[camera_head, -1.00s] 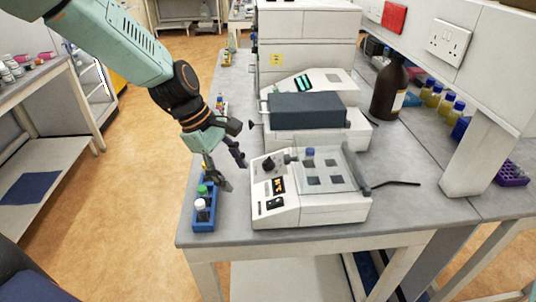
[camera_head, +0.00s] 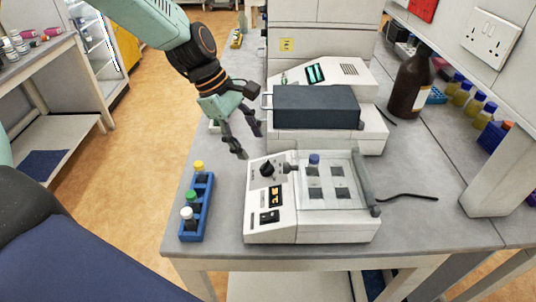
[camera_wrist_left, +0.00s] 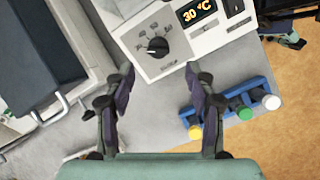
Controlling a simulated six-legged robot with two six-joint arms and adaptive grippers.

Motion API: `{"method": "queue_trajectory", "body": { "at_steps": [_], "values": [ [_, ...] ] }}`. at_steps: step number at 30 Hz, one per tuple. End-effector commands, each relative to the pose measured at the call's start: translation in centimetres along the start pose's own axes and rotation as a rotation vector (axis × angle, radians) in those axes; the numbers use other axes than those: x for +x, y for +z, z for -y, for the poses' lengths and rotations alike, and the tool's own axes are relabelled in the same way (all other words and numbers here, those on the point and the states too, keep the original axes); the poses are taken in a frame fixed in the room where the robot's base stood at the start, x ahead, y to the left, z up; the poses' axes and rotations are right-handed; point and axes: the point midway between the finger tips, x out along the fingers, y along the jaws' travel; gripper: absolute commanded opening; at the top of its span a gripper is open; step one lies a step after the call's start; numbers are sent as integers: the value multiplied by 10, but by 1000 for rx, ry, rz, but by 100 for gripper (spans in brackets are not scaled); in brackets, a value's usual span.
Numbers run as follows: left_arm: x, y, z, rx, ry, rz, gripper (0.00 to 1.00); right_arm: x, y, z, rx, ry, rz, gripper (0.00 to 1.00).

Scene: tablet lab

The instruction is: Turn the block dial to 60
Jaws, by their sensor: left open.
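In the left wrist view the dial (camera_wrist_left: 157,47) is a black knob with a white pointer, and the display (camera_wrist_left: 196,12) reads 30 °C. My left gripper (camera_head: 250,147) is open and empty, pointing down just behind the dial, apart from it. It also shows in the left wrist view (camera_wrist_left: 163,95). My right gripper is not in view.
A blue rack (camera_head: 184,232) with yellow-, green- and white-capped vials stands left of the heater. Behind the heater is a machine with a dark lid (camera_head: 315,106). A brown bottle (camera_head: 409,85) stands at the back right. Bench right of the heater is mostly clear, with a black cable.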

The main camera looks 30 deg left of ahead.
Motion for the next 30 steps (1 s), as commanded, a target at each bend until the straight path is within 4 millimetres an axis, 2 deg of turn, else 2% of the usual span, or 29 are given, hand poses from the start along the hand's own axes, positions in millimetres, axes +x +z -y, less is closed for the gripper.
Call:
{"method": "queue_trajectory", "body": {
  "at_steps": [5,19,24,30],
  "values": [
    [4,0,4,1,-1,0,55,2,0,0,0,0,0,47],
    [70,1,8,2,-4,-2,55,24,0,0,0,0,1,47],
    [78,2,6,1,-1,-1,55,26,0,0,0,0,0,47],
    [79,2,4,2,0,-1,55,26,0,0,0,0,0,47]
  ]
}}
